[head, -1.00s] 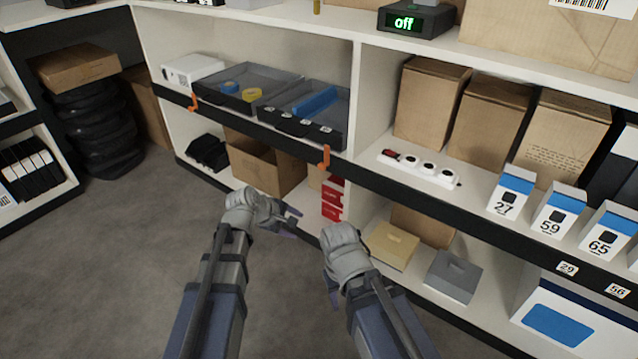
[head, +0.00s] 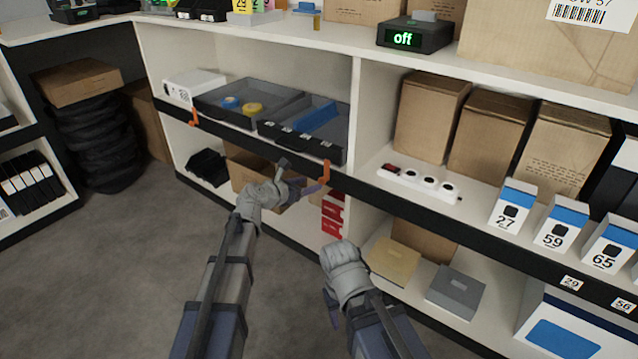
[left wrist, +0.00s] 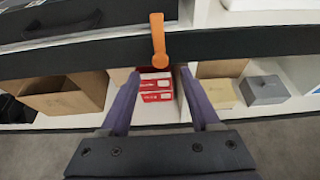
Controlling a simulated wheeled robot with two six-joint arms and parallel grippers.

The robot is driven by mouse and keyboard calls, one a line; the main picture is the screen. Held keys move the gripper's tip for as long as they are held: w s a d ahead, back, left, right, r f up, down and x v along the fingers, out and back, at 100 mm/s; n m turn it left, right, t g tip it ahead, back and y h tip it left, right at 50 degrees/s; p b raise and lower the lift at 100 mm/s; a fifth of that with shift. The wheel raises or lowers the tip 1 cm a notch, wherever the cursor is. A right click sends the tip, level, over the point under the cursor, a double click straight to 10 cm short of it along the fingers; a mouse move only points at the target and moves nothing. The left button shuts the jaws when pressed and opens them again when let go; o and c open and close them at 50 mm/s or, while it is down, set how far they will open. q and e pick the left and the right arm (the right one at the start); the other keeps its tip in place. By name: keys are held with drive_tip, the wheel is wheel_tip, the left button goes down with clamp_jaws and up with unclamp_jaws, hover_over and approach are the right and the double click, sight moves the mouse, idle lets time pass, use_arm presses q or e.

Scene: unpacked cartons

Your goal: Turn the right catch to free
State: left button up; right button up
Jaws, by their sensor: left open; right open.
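The right catch (head: 325,172) is an orange lever on the black shelf edge, below the front corner of the right drawer tray (head: 335,146). In the left wrist view the catch (left wrist: 157,38) stands upright, its round end low on the black strip and its arm rising above the strip. My left gripper (head: 302,175) is open and empty, close in front of the catch. In the left wrist view its fingers (left wrist: 160,75) lie to either side, just below the catch, apart from it. My right gripper (head: 334,308) is lower, away from the shelf; its fingers are mostly hidden by its wrist.
Another orange catch (head: 194,117) is further left on the same edge. A left tray (head: 215,108) holds tape rolls. Red boxes (head: 333,215) and an open carton (head: 246,172) sit on the shelf below. A power strip (head: 410,182) lies right.

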sight(321, 181)
use_arm(q)
drive_tip(key=b+x, duration=0.2)
drive_tip(key=x, duration=0.4)
drive_tip(key=shift+w+d+f, duration=0.15)
drive_tip(key=shift+w+f, duration=0.05)
drive_tip(key=shift+w, duration=0.05)
clamp_jaws()
